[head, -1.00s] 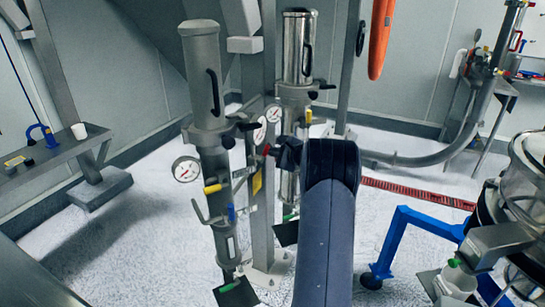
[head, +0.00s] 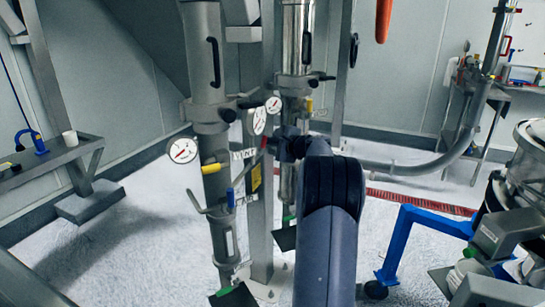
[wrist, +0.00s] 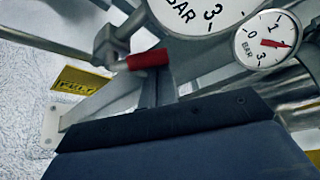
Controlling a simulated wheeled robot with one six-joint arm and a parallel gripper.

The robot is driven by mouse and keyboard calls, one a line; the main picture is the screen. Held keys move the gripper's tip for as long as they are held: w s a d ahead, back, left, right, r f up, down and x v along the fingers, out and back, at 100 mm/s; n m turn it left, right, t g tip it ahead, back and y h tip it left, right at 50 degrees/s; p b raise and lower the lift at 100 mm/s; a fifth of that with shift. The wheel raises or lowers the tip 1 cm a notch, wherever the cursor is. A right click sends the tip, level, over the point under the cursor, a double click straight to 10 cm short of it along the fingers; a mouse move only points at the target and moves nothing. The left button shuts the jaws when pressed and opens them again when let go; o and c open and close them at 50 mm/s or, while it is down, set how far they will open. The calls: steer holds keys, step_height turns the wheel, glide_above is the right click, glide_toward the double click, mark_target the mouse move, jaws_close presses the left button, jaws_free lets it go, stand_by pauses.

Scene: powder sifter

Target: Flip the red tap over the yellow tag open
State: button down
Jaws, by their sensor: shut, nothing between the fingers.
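The red tap (wrist: 148,59) shows in the wrist view as a short red handle on a grey metal fitting, just below a large pressure gauge. The yellow tag (wrist: 82,80) with dark lettering is to its lower left. In the head view the small red tap (head: 264,143) is on the pipework at the middle post, above the yellow tag (head: 256,178). My gripper (head: 279,146) is shut and empty, just right of the tap. Whether it touches the tap I cannot tell. My dark gripper body fills the lower wrist view.
Two tall metal cylinders, left (head: 208,60) and right (head: 297,40), flank the tap. Other handles nearby are yellow (head: 211,168) and blue (head: 230,198). Gauges (head: 182,150) stick out close by. A blue frame (head: 400,235) stands on the floor at right.

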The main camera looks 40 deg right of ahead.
steer(key=n+b, duration=0.1)
steer(key=b, duration=0.3)
steer(key=a+n+t+b, duration=0.1)
steer(key=b, duration=0.4)
steer(key=s+n+t+b, duration=0.1)
steer(key=b, duration=0.3)
steer(key=shift+a+r+n+h, duration=0.2)
steer(key=shift+a+n+h, duration=0.1)
steer(key=shift+a, duration=0.05)
steer(key=shift+r+t+b, duration=0.15)
steer(key=shift+t+b, duration=0.15)
steer(key=shift+b, duration=0.45)
steer(key=shift+a+r+n, duration=0.1)
steer(key=shift+r+n, duration=0.1)
steer(key=shift+n, duration=0.1)
steer(key=shift+b, duration=0.3)
